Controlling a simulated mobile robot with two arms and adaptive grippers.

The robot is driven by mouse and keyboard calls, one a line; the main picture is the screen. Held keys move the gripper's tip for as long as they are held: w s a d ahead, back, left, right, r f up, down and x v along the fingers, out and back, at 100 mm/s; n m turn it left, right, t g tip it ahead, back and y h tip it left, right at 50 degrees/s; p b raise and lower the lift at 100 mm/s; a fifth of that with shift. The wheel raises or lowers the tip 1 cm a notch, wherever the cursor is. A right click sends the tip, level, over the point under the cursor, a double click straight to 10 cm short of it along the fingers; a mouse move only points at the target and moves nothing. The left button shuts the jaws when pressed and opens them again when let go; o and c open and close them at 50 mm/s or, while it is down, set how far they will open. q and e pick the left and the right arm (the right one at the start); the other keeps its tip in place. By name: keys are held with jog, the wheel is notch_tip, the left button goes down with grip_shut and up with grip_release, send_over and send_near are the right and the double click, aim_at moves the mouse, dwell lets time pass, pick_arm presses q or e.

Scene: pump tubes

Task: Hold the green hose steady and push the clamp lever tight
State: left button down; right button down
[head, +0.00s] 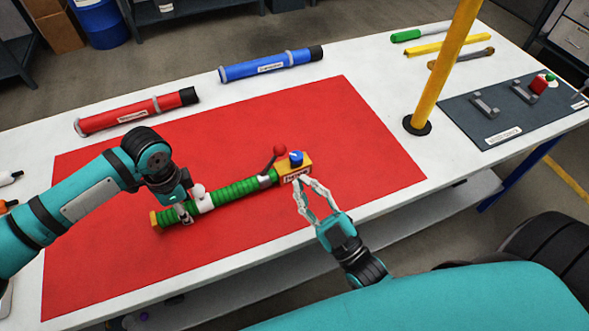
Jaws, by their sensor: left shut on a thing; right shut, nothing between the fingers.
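The green ribbed hose (235,190) lies on the red mat (350,130), with its right end at a yellow block (290,175) that has a blue knob (296,158). A grey clamp (267,180) sits around the hose beside the block. Its lever, with a red ball (279,150), sticks up at a tilt. My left gripper (186,212) is shut on the hose near its left end, left of a white fitting (205,202). My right gripper (302,181) is shut and empty at the front of the yellow block; I cannot tell whether it touches.
A red tube (135,112) and a blue tube (268,65) lie on the white table behind the mat. A yellow post (445,60) stands to the right. A dark tray (490,135) with holders lies at the far right. The mat's right part is clear.

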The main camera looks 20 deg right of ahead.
jog(key=shift+s, duration=0.15)
jog(key=c, duration=2.1)
grip_release()
jog(key=shift+o, duration=1.3)
jog(key=o, duration=1)
jog(key=w+a+r+g, duration=0.1)
jog(key=w+a, duration=0.1)
jog(key=w, duration=0.2)
jog(key=w+a+r+n+g+y, duration=0.1)
jog(key=w+a, duration=0.1)
jog(key=w, duration=0.2)
jog(key=w+a+r+g+y, duration=0.1)
jog(key=w+g, duration=0.1)
jog(key=w, duration=0.2)
jog(key=shift+a+n, duration=0.3)
jog(key=shift+a, duration=0.1)
jog(key=shift+c, duration=0.2)
jog(key=w+a+r+n+g+y, duration=0.1)
jog(key=w+a+r+n+g, duration=0.1)
jog(key=w+a+n+g, duration=0.35)
jog(key=r+n+g+h, duration=0.1)
jog(key=n+g+h, duration=0.1)
jog(key=g+h, duration=0.7)
send_over(281, 147)
jog(key=s, duration=0.2)
jog(key=x, duration=0.8)
jog(key=shift+w+d+f, duration=0.1)
jog(key=shift+d+f, duration=0.2)
jog(key=shift+f, duration=0.05)
